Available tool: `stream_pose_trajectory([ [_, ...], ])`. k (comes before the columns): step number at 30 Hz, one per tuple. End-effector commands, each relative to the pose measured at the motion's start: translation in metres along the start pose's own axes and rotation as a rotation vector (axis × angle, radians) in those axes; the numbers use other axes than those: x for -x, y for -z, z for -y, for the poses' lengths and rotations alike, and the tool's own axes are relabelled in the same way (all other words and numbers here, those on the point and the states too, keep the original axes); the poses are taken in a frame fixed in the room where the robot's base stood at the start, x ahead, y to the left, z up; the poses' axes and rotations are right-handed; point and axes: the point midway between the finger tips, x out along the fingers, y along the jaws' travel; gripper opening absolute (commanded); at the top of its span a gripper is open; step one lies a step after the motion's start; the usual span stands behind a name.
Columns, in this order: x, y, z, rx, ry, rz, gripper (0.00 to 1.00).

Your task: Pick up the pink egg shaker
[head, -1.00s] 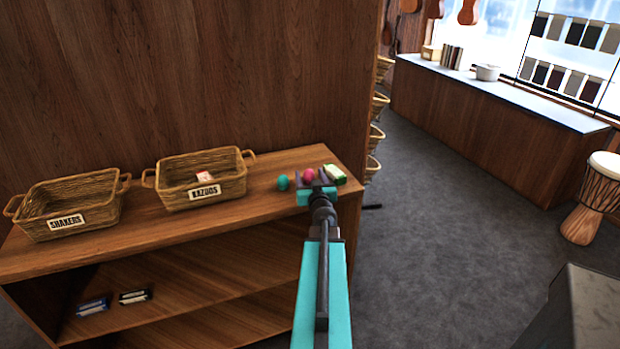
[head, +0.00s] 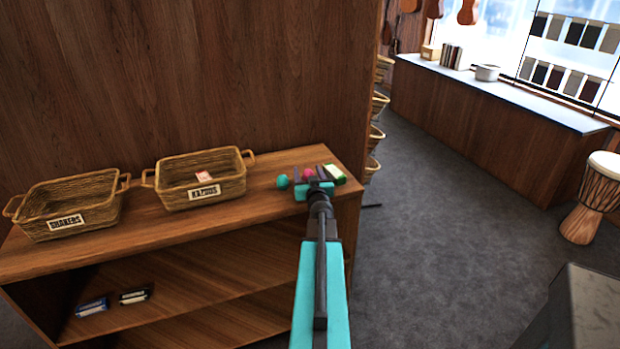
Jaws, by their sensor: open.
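The pink egg shaker (head: 308,173) lies on the wooden shelf top near its right end, partly hidden by my gripper. My gripper (head: 308,174) is open, with its fingers reaching away from me around or just above the pink egg. Whether the fingers touch it, I cannot tell. A teal egg shaker (head: 282,182) lies just left of my gripper.
A wicker basket labelled shakers (head: 65,205) and a kazoos basket (head: 201,178) with a small red and white item stand on the shelf top (head: 150,232) to the left. A wooden panel (head: 180,80) rises behind. Two small items (head: 134,296) lie on the lower shelf.

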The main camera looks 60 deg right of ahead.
Motion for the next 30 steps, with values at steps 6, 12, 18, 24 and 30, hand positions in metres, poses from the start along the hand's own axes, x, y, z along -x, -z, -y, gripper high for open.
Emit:
stream_pose_trajectory([
  [6, -0.015, 0.001, 0.0, 0.0, 0.0, 0.0, 0.56],
  [12, -0.017, 0.001, 0.0, 0.0, 0.0, 0.0, 0.56],
  [18, -0.017, 0.001, 0.001, 0.0, 0.001, 0.0, 0.56],
  [24, -0.017, 0.001, 0.001, 0.0, 0.001, 0.0, 0.56],
  [30, -0.017, 0.001, 0.001, 0.0, 0.001, 0.0, 0.31],
])
